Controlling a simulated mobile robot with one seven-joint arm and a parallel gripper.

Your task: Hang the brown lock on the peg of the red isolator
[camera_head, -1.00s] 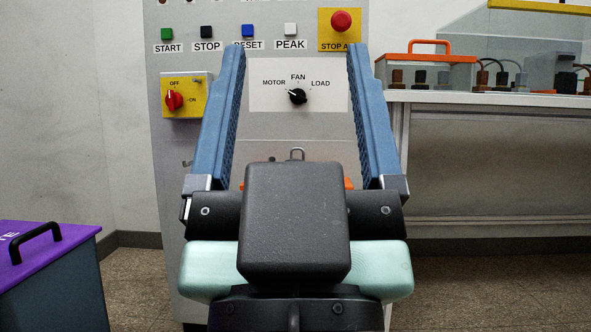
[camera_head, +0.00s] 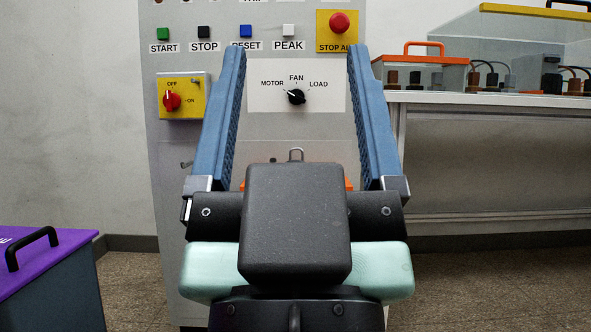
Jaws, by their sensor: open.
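The red isolator (camera_head: 172,101) is a red rotary knob on a yellow plate, marked OFF and ON, at the left of the grey panel. Its peg is too small to make out clearly. Small brown and dark blocks, which look like locks, stand in a clear box with an orange handle (camera_head: 427,47) on the right-hand bench. The leftmost block (camera_head: 392,77) looks brown. My gripper (camera_head: 298,50) is open and empty, its blue fingers wide apart in front of the panel, one on each side of the selector dial.
The panel (camera_head: 220,145) carries several buttons, a red stop button (camera_head: 339,22) and a selector dial (camera_head: 295,96). A white bench (camera_head: 500,98) stands at right with more dark items. A purple-lidded box (camera_head: 60,262) is at lower left. A metal loop shows behind my wrist.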

